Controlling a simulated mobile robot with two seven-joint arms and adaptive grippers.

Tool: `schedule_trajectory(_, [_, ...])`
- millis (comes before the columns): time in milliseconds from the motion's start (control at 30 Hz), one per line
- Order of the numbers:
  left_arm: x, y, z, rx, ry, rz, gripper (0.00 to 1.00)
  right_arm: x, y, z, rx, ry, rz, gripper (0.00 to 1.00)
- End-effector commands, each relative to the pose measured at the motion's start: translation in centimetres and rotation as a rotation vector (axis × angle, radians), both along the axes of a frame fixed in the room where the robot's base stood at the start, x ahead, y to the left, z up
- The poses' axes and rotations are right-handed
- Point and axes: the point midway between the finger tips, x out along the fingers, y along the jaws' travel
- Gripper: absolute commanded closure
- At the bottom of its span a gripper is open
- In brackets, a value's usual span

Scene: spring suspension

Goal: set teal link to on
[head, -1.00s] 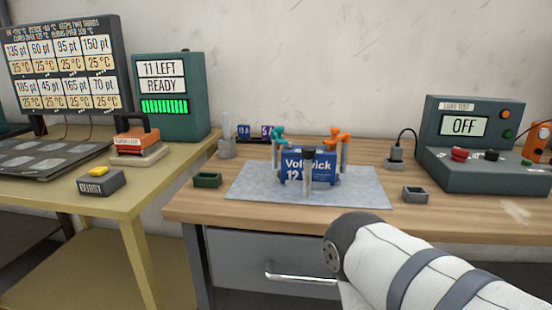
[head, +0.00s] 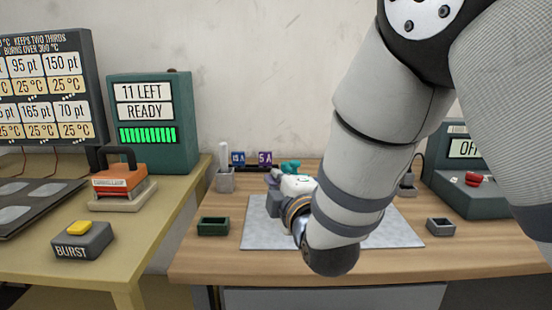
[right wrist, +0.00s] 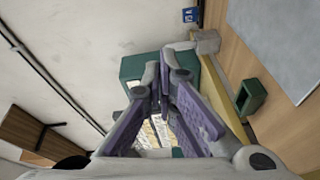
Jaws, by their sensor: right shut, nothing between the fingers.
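The teal link (head: 290,167) shows at its top behind my right wrist in the head view; its lower part is hidden, so I cannot tell its position. The blue battery and orange link are hidden behind my right arm. My right gripper (head: 270,190) is over the left part of the grey mat (head: 262,237), in front of the teal link, and partly covered by my wrist. In the right wrist view its purple fingers (right wrist: 164,78) are shut and empty, pointing toward the green READY box (right wrist: 138,68). My left gripper is out of view.
A small green tray (head: 213,227) lies left of the mat, with a grey holder (head: 225,182) behind it. Blue and purple blocks (head: 265,158) stand at the back. A grey tray (head: 440,227) and the load test box (head: 470,198) are right.

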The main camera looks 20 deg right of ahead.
Motion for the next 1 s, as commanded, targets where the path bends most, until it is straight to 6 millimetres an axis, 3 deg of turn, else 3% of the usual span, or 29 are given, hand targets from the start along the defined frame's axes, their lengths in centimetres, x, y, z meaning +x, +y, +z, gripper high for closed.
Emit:
schedule_trajectory(500, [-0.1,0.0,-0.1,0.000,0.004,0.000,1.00,9.9,-0.8,-0.8,0.006,0.006,-0.005,1.00])
schedule_trajectory(700, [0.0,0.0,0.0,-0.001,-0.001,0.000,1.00,10.4,-3.4,-1.2,0.005,0.004,-0.003,1.00])
schedule_trajectory(1000, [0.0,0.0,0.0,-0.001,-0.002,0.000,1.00,10.5,-4.0,-1.4,0.003,0.006,-0.001,1.00])
